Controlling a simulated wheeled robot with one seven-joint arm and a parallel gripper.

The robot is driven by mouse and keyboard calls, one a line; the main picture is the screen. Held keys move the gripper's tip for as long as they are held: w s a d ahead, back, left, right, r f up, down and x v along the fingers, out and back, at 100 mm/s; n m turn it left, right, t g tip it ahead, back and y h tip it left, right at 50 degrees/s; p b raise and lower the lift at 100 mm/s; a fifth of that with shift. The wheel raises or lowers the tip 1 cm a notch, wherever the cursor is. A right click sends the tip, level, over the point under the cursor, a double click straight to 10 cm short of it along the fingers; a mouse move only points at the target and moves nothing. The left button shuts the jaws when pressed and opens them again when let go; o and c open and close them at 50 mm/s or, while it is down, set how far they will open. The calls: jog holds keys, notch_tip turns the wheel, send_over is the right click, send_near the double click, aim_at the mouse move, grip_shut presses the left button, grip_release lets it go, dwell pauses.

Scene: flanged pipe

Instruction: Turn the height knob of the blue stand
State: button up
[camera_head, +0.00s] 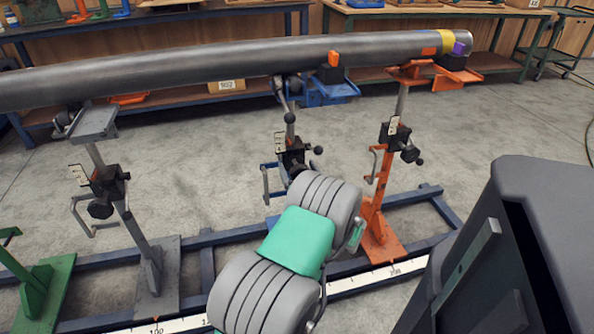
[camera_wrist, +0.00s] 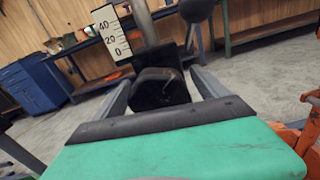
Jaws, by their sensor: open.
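The blue stand (camera_head: 290,126) is in the middle of the head view, under the long grey pipe (camera_head: 200,68). Its black clamp block (camera_head: 292,155) carries a white scale plate (camera_head: 279,143), which also shows in the wrist view (camera_wrist: 111,33). In the wrist view the black faceted height knob (camera_wrist: 160,89) faces me. My gripper (camera_wrist: 160,84) is open, with one grey finger on each side of the knob. I cannot tell whether either finger touches it. In the head view my arm hides the fingers and the stand's lower part.
A black ball-ended handle (camera_wrist: 197,10) stands just above the right finger. An orange stand (camera_head: 381,190) is close on the right, and a grey stand (camera_head: 130,215) is to the left. A blue floor frame (camera_head: 215,238) runs below. Workbenches line the back.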

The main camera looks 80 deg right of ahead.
jog(key=shift+w, duration=0.1)
jog(key=shift+c, duration=0.3)
jog(key=c, duration=1.3)
jog(key=shift+n, duration=0.4)
jog(key=n, duration=0.4)
jog(key=shift+f+n+b, duration=0.1)
jog(key=shift+n+b, duration=0.25)
jog(key=shift+n, duration=0.05)
jog(key=n+b, duration=0.1)
jog(key=n, duration=0.4)
jog(key=shift+b, duration=0.4)
jog(key=n+b, duration=0.1)
jog(key=n, duration=0.2)
jog(key=n+b, duration=0.1)
jog(key=n, duration=0.1)
jog(key=shift+f+n+b, duration=0.2)
jog(key=shift+n+b, duration=0.2)
jog(key=n+b, duration=0.3)
jog(key=n, duration=0.2)
jog(key=shift+r, duration=0.1)
jog(key=shift+n, duration=0.3)
